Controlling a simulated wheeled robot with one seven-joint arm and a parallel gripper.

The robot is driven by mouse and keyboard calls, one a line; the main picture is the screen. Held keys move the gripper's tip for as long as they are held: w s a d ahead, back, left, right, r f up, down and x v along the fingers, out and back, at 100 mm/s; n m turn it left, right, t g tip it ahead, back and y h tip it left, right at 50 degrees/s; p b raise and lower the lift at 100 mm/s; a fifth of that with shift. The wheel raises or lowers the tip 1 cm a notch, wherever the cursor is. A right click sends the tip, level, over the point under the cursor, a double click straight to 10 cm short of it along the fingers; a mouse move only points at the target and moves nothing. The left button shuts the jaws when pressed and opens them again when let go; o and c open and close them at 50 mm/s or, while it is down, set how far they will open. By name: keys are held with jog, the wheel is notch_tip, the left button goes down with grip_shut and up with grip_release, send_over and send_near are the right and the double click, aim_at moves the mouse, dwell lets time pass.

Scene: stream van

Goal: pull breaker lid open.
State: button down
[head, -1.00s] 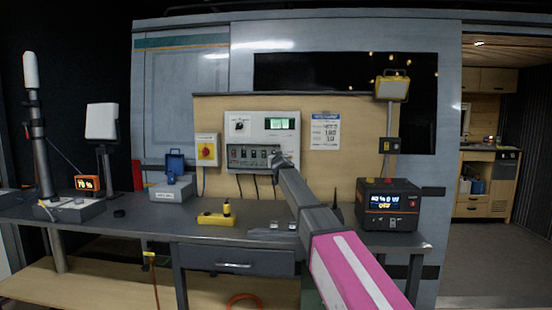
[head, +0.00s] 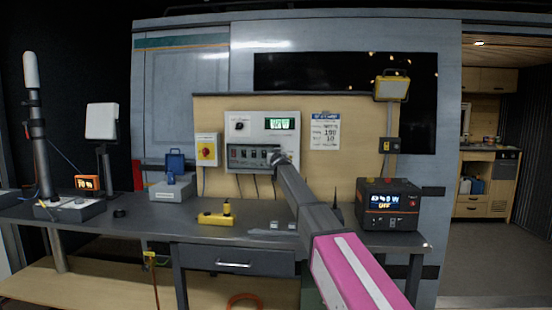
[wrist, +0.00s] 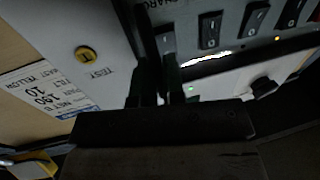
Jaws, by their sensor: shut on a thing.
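The breaker panel (head: 285,138) is a white box on the wooden backboard. Its breaker lid (head: 253,166) is a dark-framed cover across the lower part, with a row of black switches showing behind it. My gripper (head: 280,160) is at the lid's right end in the head view; the arm hides that corner. In the wrist view my gripper (wrist: 160,82) has its two dark fingers close together, shut on the edge of the lid (wrist: 255,55). The exact contact is too dark to see well. The lid looks down over the switches.
A power station (head: 388,204), a yellow tool (head: 216,216) and a grey box (head: 172,190) stand on the workbench (head: 150,222). Space before the panel holds my arm.

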jog(key=s+a+m+h, duration=0.6)
jog(key=s+a+h, duration=0.45)
jog(key=s, duration=0.65)
jog(key=s+a+m+g+h, duration=0.3)
jog(key=a+m+g+h, duration=0.1)
jog(key=a, duration=2.1)
jog(key=shift+s+a+m+g+h, duration=0.2)
jog(key=shift+a+m+g+h, duration=0.1)
jog(key=shift+a+g+h, duration=0.15)
